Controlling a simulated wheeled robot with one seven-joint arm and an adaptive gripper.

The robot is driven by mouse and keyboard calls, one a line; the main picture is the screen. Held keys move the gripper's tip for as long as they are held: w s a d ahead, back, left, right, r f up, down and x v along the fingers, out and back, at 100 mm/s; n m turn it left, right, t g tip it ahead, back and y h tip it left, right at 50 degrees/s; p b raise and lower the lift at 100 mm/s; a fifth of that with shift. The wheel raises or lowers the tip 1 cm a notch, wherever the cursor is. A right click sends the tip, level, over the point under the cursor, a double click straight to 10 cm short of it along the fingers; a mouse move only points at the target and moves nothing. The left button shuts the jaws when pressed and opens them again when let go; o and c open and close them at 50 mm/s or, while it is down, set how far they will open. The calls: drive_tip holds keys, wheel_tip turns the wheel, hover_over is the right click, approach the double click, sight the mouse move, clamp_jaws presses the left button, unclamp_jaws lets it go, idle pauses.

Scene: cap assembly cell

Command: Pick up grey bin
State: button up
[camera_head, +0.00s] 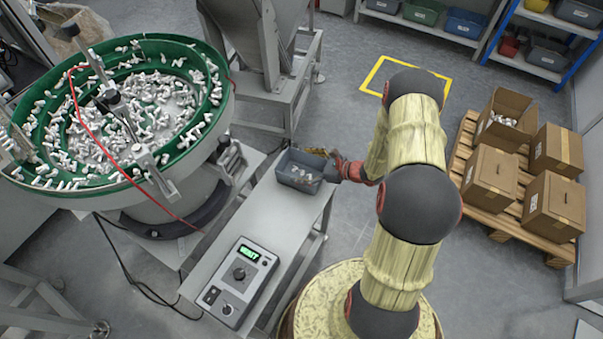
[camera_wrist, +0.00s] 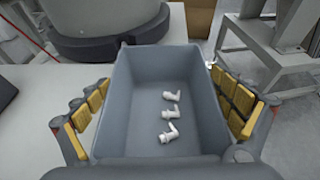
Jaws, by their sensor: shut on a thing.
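The grey bin (camera_head: 300,172) is on the narrow light-grey bench, near its far end, in the head view. In the wrist view the grey bin (camera_wrist: 140,85) fills the middle, with 3 small white fittings (camera_wrist: 170,131) lying on its floor. My gripper (camera_head: 336,168) reaches the bin from the right in the head view. In the wrist view my gripper (camera_wrist: 165,112) has its yellow-padded fingers on both sides of the bin, shut on it. I cannot tell whether the bin's base touches the bench.
A green bowl feeder (camera_head: 205,118) full of white parts stands left of the bench (camera_head: 297,220). A control box (camera_head: 237,281) sits on the bench's near end. A hopper stand (camera_head: 290,85) is behind. Cardboard boxes (camera_head: 491,175) on a pallet are at right. Open floor lies between.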

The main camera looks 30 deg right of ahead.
drive_tip(key=c, duration=0.5)
drive_tip(key=shift+r, duration=0.1)
